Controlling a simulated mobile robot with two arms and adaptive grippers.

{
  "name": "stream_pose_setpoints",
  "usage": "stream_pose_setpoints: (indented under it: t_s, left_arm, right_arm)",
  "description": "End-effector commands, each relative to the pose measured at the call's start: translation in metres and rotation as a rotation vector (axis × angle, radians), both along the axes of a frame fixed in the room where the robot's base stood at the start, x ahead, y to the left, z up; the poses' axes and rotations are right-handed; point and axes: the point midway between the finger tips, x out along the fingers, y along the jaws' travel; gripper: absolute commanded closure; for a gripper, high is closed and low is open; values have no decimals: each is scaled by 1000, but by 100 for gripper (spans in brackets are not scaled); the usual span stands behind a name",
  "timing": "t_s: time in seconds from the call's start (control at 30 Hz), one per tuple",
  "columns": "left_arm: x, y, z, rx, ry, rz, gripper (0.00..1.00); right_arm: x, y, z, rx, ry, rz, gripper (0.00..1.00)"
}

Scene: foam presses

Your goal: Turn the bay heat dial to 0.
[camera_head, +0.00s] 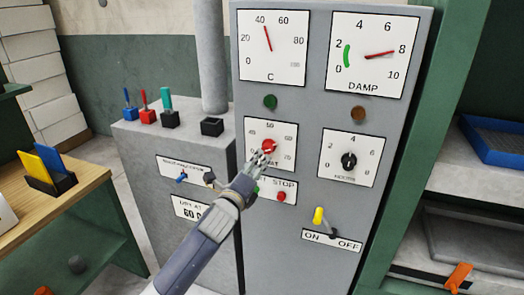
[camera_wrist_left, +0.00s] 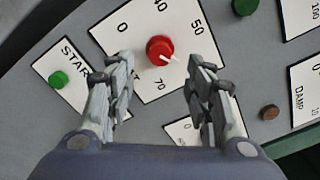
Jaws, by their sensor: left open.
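The bay heat dial is a red knob (camera_head: 268,146) with a white pointer, on a white numbered plate (camera_head: 283,128) on the grey panel. Its label is partly hidden by my gripper and reads only "AT". My left gripper (camera_head: 263,157) reaches up from below, in front of the knob's lower side. In the left wrist view, the red knob (camera_wrist_left: 160,50) shows between the two spread fingers of the gripper (camera_wrist_left: 162,72), beyond their tips, with nothing held. The pointer there slants right and down, between the marks 50 and 70. Whether a finger touches the knob is unclear.
A black dial (camera_head: 349,160) sits to the right. START and STOP buttons are just below the heat dial, the red one (camera_head: 281,196) by my gripper. A yellow lever switch (camera_head: 319,216) is lower. Gauges fill the panel top. A blue tray (camera_head: 497,138) lies on the right shelf.

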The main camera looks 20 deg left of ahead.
Motion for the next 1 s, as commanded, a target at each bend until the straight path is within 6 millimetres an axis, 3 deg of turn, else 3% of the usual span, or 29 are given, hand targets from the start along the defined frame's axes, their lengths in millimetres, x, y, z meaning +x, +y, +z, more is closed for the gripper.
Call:
stream_pose_setpoints:
  t_s: [0.3, 0.5, 1.0]
  left_arm:
    - [48, -1, 2, -3, 0, 1, 52]
    - [70, -2, 1, -2, 0, 0, 52]
    - [81, -3, 0, -2, 0, 0, 52]
  right_arm:
    - [0, 0, 10, 0, 0, 0, 60]
    - [0, 0, 13, 0, 0, 0, 60]
    - [0, 0, 14, -1, 0, 0, 60]
